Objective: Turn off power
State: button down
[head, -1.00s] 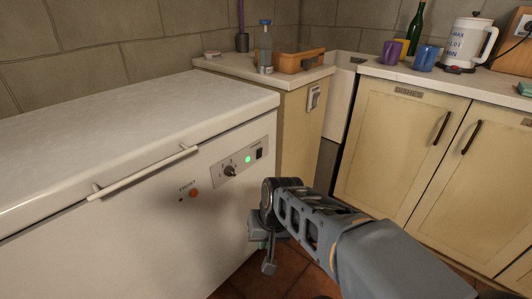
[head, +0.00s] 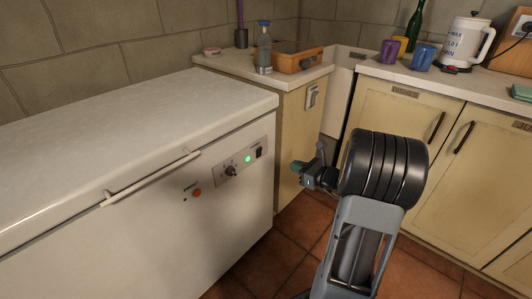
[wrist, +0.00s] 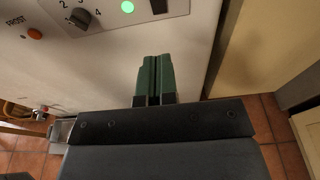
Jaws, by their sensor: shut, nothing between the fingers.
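A white chest freezer (head: 110,240) stands at the left in the head view. Its control panel (head: 240,162) has a dial (head: 231,171), a lit green light (head: 248,159) and a dark rocker switch (head: 259,153). The panel's lower part also shows at the top of the wrist view, with the dial (wrist: 79,18), the green light (wrist: 127,7) and the end of the switch (wrist: 159,6). My gripper (head: 295,167) is shut and empty, to the right of the panel in the head view. Its green fingertips (wrist: 154,60) are together, below the switch in the wrist view.
An orange frost light (head: 197,192) sits on the freezer front, and a handle bar (head: 150,178) runs along it. Cream cupboards (head: 400,140) are at right. Tiled floor (head: 270,258) lies open between.

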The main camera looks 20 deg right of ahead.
aim_at(260, 151)
jog(key=b+x, duration=0.1)
jog(key=x, duration=0.3)
jog(key=b+x, duration=0.1)
jog(key=x, duration=0.3)
jog(key=b+x, duration=0.2)
jog(key=x, duration=0.2)
jog(key=shift+w+a+r, duration=0.2)
jog(key=shift+r, duration=0.05)
jog(key=shift+w+a+r, duration=0.15)
jog(key=shift+w+a, duration=0.15)
jog(key=shift+w, duration=0.4)
jog(key=shift+r, duration=0.1)
